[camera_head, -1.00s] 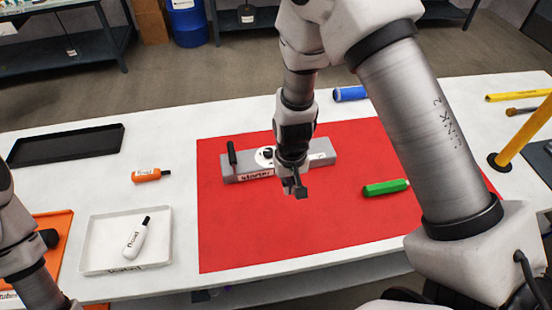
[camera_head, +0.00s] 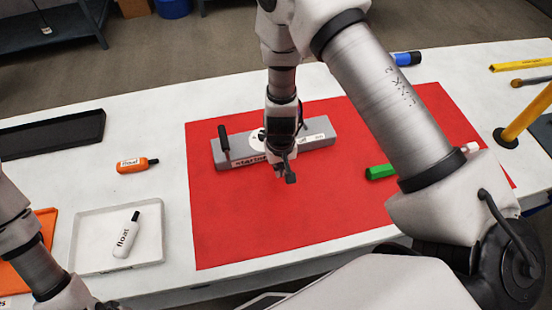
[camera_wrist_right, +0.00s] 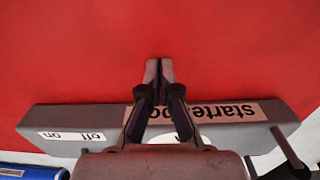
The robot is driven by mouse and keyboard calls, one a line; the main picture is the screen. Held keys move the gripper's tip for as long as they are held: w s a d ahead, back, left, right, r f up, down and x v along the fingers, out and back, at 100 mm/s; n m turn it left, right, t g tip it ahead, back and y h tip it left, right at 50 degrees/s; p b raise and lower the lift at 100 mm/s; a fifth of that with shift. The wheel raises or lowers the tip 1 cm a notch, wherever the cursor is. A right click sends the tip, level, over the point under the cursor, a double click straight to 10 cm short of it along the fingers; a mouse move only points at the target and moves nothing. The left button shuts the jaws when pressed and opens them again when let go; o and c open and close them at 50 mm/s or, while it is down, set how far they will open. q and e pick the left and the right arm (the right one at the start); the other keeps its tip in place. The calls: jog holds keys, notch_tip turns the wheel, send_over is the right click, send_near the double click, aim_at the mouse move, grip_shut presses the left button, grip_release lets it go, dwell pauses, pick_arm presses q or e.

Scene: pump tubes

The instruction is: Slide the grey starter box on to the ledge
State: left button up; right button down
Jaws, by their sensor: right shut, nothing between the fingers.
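The grey starter box (camera_head: 240,148) is a long bar lying on the red mat (camera_head: 250,225). It has a black upright lever near its left end and labels on its front and top. It also shows in the right wrist view (camera_wrist_right: 80,117). My right gripper (camera_head: 285,174) is shut and empty, just in front of the box's near long side. In the wrist view its fingertips (camera_wrist_right: 160,68) are together over bare red mat, past the box edge. The gripper hides part of the box's middle. I cannot make out a ledge. My left gripper is out of view.
The mat's front is clear.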

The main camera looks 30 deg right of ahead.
aim_at(257, 106)
jog(key=w+r+p, duration=0.1)
jog(key=p, duration=0.2)
jog(key=shift+w+r, duration=0.1)
jog(key=shift+r, duration=0.3)
jog(key=shift+w+d+f+p, duration=0.15)
jog(key=shift+w+f, duration=0.1)
jog(key=shift+w, duration=0.2)
jog(key=shift+w+d+f+p, duration=0.1)
jog(key=shift+w+f+p, duration=0.1)
jog(key=shift+w, duration=0.2)
jog(key=shift+w+d+f, duration=0.15)
jog(key=shift+w, duration=0.25)
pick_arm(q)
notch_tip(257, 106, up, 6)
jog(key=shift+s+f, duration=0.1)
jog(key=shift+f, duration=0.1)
